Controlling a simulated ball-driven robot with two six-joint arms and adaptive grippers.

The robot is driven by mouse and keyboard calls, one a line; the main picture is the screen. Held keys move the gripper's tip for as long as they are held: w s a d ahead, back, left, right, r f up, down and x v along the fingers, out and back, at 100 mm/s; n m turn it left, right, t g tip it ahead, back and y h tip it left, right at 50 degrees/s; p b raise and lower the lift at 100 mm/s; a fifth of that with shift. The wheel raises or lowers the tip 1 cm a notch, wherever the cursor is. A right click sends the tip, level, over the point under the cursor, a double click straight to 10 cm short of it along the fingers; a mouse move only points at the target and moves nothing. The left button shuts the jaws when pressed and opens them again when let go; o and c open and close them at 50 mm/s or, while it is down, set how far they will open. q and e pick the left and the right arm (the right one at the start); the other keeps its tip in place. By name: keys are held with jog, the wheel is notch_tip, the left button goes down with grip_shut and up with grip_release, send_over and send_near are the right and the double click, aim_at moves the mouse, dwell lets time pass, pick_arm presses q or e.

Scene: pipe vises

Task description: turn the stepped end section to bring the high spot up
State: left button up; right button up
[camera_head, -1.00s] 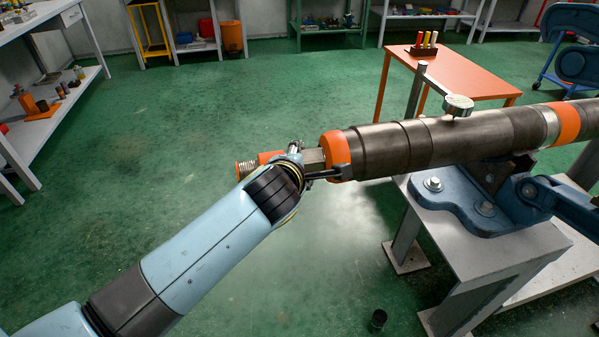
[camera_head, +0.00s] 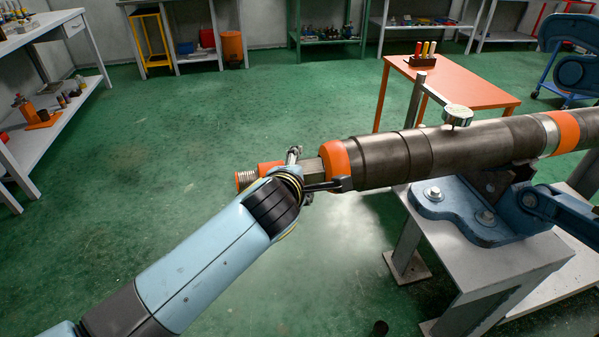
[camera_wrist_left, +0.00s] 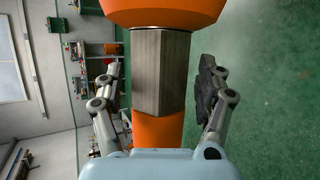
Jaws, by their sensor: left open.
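The stepped end section (camera_head: 377,155) is a dark metal pipe with an orange collar (camera_head: 335,160) at its left end, lying across the blue vise (camera_head: 470,208). A grey flat-sided piece (camera_head: 312,170) juts from the collar and also shows in the left wrist view (camera_wrist_left: 160,72), with orange parts on both sides of it. My left gripper (camera_wrist_left: 160,90) is open, one finger on each side of this piece, with a visible gap at each finger. A dial gauge (camera_head: 457,115) stands over the pipe on a post; its reading is too small to tell. My right gripper is out of view.
The vise is bolted on a grey stand (camera_head: 480,265). An orange table (camera_head: 455,80) with coloured-handled tools is behind the pipe. Shelves line the left and back. The green floor left of the pipe is open.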

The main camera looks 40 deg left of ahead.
pick_arm(q)
jog(key=v, duration=0.7)
dwell(0.3)
jog(key=s+d+f+m+g+h+b, duration=0.15)
jog(key=s+f+m, duration=0.35)
jog(key=f, duration=0.5)
jog(key=s+f+m+g+h+b, duration=0.15)
jog(key=s+f+m, duration=0.3)
jog(key=f, duration=0.65)
jog(key=s+d+f+m+g+h, duration=0.15)
jog(key=s+f+m, duration=0.35)
jog(key=f, duration=0.5)
jog(key=s+a+f+m+g+b, duration=0.1)
jog(key=s+a+f+m+g, duration=0.1)
jog(key=s+f, duration=0.3)
jog(key=s+a+f+m+g+b, duration=0.1)
jog(key=s+f+m, duration=0.4)
jog(key=s, duration=0.6)
jog(key=s+a+f+m+g+b, duration=0.1)
jog(key=s+a+f+m+g, duration=0.2)
jog(key=s, duration=0.6)
notch_tip(320, 180, down, 3)
jog(key=shift+r+m, duration=0.15)
jog(key=shift+m, duration=0.4)
